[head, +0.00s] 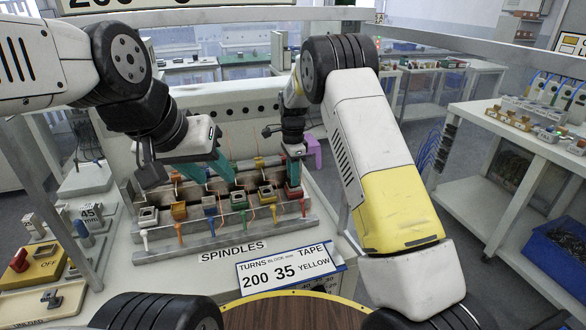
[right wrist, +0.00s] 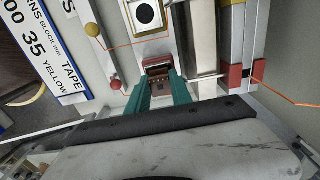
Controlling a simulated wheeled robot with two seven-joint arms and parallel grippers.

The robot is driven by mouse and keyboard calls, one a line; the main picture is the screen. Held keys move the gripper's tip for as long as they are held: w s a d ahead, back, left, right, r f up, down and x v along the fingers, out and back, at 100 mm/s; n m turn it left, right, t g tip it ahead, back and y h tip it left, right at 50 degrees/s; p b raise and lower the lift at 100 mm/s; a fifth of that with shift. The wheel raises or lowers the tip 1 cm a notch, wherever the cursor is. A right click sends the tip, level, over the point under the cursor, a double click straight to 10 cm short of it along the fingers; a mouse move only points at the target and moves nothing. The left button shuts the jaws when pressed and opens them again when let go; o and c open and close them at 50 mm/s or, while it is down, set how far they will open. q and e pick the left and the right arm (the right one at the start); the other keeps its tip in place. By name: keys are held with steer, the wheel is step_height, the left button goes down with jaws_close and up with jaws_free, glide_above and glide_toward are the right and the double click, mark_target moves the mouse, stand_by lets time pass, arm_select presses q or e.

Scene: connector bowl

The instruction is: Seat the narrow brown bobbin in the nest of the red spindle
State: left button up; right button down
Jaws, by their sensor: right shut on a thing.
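The red spindle (head: 294,191) is at the right end of the spindle row. My right gripper (head: 294,177) is right over it, pointing down. In the right wrist view its teal fingers (right wrist: 160,92) are shut on the brown bobbin (right wrist: 160,84). The bobbin is at the red nest (right wrist: 156,62); I cannot tell whether it is down inside it or just above. In the head view the bobbin is hidden by the gripper. My left gripper (head: 208,172) hangs over the left-middle of the row, its teal fingers apart, with nothing seen between them.
A sign (head: 290,268) reads 200, 35, yellow. Thin orange wires run near the spindles.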

steer(key=shift+f, duration=0.25)
steer(key=c, duration=1.1)
jaws_free()
steer(key=shift+f, duration=0.1)
steer(key=shift+c, duration=0.2)
step_height(320, 180, up, 8)
steer(key=shift+f, duration=0.1)
steer(key=shift+s, duration=0.1)
